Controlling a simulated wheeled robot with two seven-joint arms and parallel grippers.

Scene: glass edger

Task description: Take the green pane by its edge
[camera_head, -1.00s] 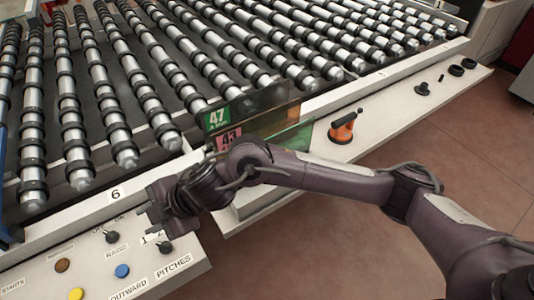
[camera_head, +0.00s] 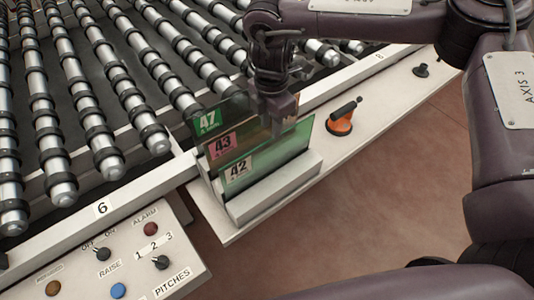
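The green pane (camera_head: 288,150) stands upright at the front of a pale slotted rack, with a white label reading 42 at its left. Behind it stand a brownish pane with a pink 43 label (camera_head: 222,144) and a dark grey pane with a green 47 label (camera_head: 208,122). My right gripper (camera_head: 277,124) points down over the panes, its fingertips at the upper edges near the middle of the green pane. It hides part of the panes behind. Whether the fingers touch or close on any pane cannot be told. My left gripper is not in view.
The rack (camera_head: 270,189) sits on a white ledge beside the roller conveyor (camera_head: 75,110). An orange-based suction cup with a black handle (camera_head: 340,122) stands right of the panes. A control panel (camera_head: 125,262) with knobs and buttons is at lower left. Brown floor lies at right.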

